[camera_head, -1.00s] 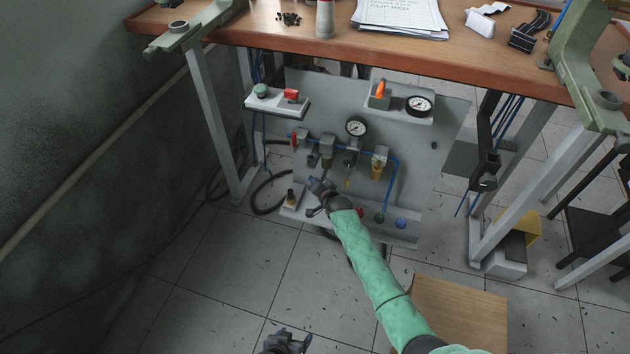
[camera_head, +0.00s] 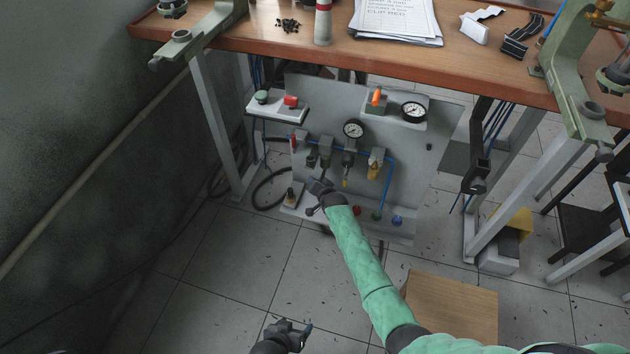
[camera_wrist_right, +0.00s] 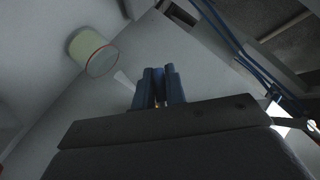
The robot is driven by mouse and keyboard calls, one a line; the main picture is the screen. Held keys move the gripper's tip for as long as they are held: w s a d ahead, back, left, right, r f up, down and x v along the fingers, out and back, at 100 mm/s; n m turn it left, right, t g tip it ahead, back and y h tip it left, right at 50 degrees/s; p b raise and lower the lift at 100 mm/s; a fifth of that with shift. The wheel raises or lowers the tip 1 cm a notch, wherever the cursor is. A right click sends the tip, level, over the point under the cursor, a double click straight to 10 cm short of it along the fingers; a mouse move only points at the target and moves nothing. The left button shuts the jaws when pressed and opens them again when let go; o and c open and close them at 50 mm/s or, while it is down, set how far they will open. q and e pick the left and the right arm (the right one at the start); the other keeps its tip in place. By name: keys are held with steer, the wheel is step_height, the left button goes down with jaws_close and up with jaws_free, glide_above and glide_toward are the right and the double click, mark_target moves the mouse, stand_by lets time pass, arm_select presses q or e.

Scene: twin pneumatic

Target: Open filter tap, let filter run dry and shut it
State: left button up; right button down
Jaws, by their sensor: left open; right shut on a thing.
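The grey pneumatic panel (camera_head: 410,185) hangs below the bench and carries a row of air units. My right gripper (camera_head: 319,186), on the green-sleeved arm, is at the panel's lower left, just under the filter units (camera_head: 324,148). In the right wrist view its blue fingers (camera_wrist_right: 159,86) are closed together on something small. The filter tap is not clearly visible; the fingers hide what they hold. A pale cylinder with a coloured rim (camera_wrist_right: 92,52) is at the upper left of that view, apart from the fingers. My left gripper (camera_head: 292,334) is open and empty at the bottom, well away from the panel.
A round gauge (camera_head: 353,129) and an amber-bowled unit (camera_head: 376,163) sit right of the filters. Red, green and blue round parts (camera_head: 376,215) line the lower ledge. A red valve handle (camera_head: 293,143) is at the left. A wooden box (camera_head: 455,308) stands on the floor.

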arm_select(q)
steer(key=shift+w+r, duration=0.1)
steer(key=shift+r, duration=0.1)
arm_select(e)
steer(key=shift+f, duration=0.1)
steer(key=c, duration=1.5)
jaws_free()
steer(key=shift+o, duration=0.2)
steer(key=shift+s, duration=0.1)
steer(key=shift+s+d+r, duration=0.15)
steer(key=shift+s+r, duration=0.1)
arm_select(q)
steer(key=r, duration=0.3)
steer(key=shift+w+d+g+p, duration=0.1)
steer(key=shift+w+g+p, duration=0.2)
steer(key=shift+p, duration=0.1)
arm_select(e)
steer(key=v, duration=0.7)
arm_select(q)
steer(key=shift+s, duration=0.1)
